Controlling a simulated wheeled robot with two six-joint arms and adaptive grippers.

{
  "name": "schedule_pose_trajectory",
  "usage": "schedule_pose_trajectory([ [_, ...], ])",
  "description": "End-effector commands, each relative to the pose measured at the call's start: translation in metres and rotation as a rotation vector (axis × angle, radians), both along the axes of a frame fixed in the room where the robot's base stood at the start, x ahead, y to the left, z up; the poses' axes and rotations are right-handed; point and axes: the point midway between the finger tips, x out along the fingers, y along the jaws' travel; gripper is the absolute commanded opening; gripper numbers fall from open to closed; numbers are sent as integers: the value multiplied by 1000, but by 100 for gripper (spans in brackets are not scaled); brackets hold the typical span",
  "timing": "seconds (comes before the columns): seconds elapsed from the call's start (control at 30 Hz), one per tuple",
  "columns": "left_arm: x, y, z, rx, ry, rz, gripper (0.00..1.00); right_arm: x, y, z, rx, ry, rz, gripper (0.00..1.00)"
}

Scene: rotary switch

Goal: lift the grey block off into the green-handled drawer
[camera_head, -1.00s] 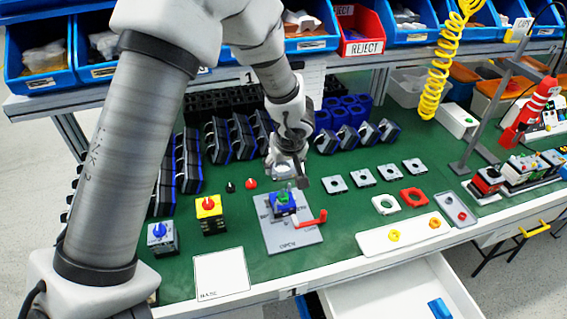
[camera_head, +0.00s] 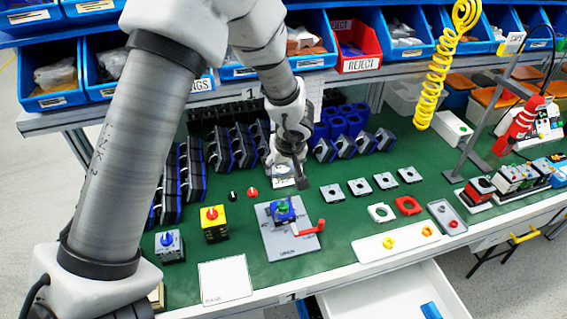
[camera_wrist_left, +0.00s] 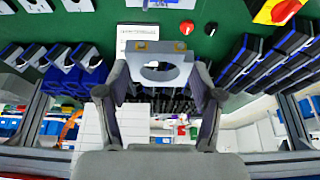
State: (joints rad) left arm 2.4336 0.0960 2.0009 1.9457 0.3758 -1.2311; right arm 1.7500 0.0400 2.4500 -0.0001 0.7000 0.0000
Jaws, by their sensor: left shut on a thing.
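My left gripper (camera_head: 287,168) is shut on a grey block (camera_wrist_left: 160,68), a flat piece with a round hole and two brass-coloured spots. In the left wrist view the block sits between the two fingertips of the left gripper (camera_wrist_left: 160,80). A white card with print (camera_wrist_left: 137,36) lies just beyond it on the green bench. In the head view the arm and fingers partly hide the block, and its height above the bench is hard to tell. An open white drawer (camera_head: 375,296) juts out at the front edge. No green handle shows. My right gripper is not in view.
A clamp fixture (camera_head: 283,240) with a red lever stands in front of the gripper. Yellow (camera_head: 214,228) and grey (camera_head: 169,248) switch boxes stand left of it. Grey plates (camera_head: 359,187) lie to the right. Dark switch racks and blue bins fill the back.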

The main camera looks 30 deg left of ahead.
Motion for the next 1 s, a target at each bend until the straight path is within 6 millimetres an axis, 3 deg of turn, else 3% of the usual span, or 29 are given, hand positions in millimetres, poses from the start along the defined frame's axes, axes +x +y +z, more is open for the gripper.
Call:
schedule_pose_trajectory([
  [0.5,0,0,26,0,0,1,34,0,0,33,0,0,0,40],
  [0.87,0,-1,25,0,0,-3,34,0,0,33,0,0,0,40],
  [1.0,5,-18,14,-1,2,-117,34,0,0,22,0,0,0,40],
])
